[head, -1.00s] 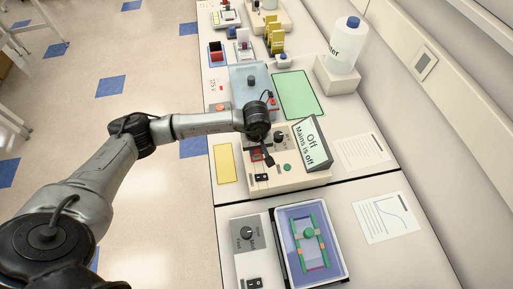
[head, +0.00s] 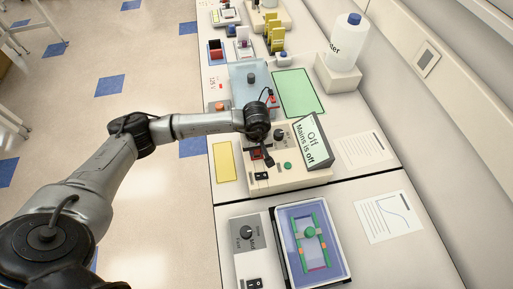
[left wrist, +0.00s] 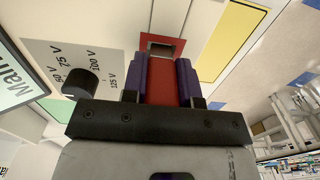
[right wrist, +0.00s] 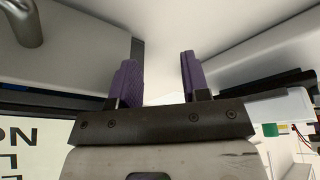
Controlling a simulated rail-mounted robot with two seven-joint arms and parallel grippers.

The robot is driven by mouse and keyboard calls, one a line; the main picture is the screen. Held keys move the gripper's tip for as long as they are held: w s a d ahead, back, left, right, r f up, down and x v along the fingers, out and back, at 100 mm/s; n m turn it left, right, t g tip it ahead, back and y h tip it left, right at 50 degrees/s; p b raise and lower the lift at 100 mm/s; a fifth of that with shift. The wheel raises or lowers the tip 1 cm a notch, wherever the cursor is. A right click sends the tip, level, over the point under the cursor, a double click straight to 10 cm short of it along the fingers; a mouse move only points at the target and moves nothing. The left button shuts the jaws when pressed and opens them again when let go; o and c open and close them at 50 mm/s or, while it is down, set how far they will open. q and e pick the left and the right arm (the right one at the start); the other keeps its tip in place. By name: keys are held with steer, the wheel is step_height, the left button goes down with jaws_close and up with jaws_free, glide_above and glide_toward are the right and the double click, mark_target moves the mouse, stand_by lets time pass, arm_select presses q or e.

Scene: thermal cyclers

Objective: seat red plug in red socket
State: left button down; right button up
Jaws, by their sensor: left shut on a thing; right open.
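My left gripper (head: 262,153) is over the left part of the cream power supply (head: 300,176). In the left wrist view its purple fingers (left wrist: 160,80) are shut on the red plug (left wrist: 166,88). The red socket (left wrist: 176,42) is a red square just beyond the fingertips, with a dark opening by the plug's end. I cannot tell whether the plug is in it or only close to it. In the head view the arm partly hides the red socket (head: 256,154). My right gripper (right wrist: 155,75) is open and empty in the right wrist view.
A voltage knob (left wrist: 80,84) stands beside the left gripper. The supply's tilted display (head: 313,142) reads "Off, Mains is off". A yellow pad (head: 224,162) lies left of the supply, a gel tray (head: 335,262) in front, and a blue-lidded tank (head: 243,75) behind.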

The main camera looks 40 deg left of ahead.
arm_select(q)
steer(key=shift+f+b, duration=0.65)
steer(key=shift+f, duration=0.15)
arm_select(e)
steer(key=shift+a+f, duration=0.15)
steer(key=shift+f, duration=0.6)
arm_select(q)
steer(key=c, duration=1.1)
jaws_free()
steer(key=o, duration=0.3)
steer(key=shift+r, duration=0.1)
step_height(320, 180, up, 14)
steer(key=shift+f+b, duration=0.15)
steer(key=shift+b, duration=0.3)
arm_select(e)
steer(key=shift+f, duration=0.5)
arm_select(q)
steer(key=shift+f, duration=0.1)
